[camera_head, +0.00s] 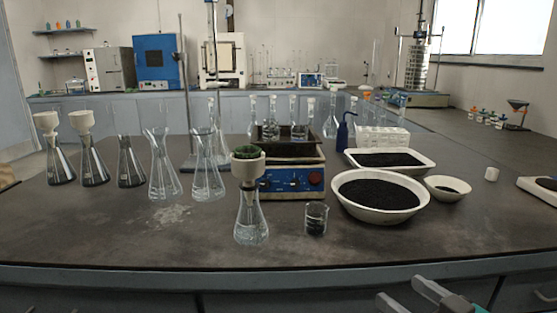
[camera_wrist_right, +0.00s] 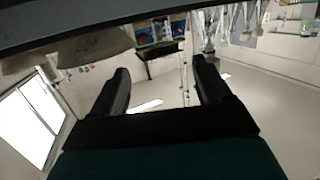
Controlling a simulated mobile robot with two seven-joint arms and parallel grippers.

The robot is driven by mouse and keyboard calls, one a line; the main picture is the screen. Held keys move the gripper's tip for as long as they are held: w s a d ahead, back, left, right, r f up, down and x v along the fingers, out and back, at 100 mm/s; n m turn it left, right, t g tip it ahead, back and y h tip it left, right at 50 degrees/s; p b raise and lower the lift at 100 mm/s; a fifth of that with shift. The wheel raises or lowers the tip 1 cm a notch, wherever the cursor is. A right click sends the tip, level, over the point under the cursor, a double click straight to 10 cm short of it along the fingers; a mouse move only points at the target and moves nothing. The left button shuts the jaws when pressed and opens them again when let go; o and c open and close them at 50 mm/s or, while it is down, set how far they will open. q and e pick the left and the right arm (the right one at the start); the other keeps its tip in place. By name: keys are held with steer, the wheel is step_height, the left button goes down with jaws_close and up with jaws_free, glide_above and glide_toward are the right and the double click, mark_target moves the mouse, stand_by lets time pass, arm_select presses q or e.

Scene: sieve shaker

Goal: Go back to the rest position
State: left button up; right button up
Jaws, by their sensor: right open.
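My right gripper (camera_head: 405,292) shows at the bottom right of the head view, in front of the bench's front edge and below the bench top. Its two fingers are apart and nothing is between them. In the right wrist view the gripper (camera_wrist_right: 163,78) also shows two dark fingers spread wide, with an empty gap. The bench (camera_head: 120,231) lies beyond it, and its edge (camera_wrist_right: 70,32) runs across the top of the wrist view. My left gripper is not in view.
A large white bowl of black grains (camera_head: 380,212), a small bowl (camera_head: 447,195) and a glass beaker (camera_head: 316,212) stand near the front. A flask with a funnel (camera_head: 251,222) and the blue device (camera_head: 290,182) are further left. The front strip of bench is clear.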

steer(key=s+a+f+m+g+h, duration=0.1)
steer(key=s+a+f+g+h, duration=0.15)
steer(key=s+f, duration=0.55)
steer(key=s+a+f+m+g+h, duration=0.15)
steer(key=s+a+f, duration=0.3)
steer(key=f, duration=0.85)
arm_select(q)
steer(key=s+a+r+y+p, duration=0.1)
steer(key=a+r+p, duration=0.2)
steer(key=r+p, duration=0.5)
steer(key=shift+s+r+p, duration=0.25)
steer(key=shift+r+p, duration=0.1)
steer(key=shift+p, duration=2.05)
arm_select(e)
steer(key=d+r, duration=0.3)
steer(key=r, duration=0.6)
steer(key=shift+s+d+h, duration=0.25)
steer(key=shift+s+h, duration=0.05)
steer(key=shift+s, duration=0.15)
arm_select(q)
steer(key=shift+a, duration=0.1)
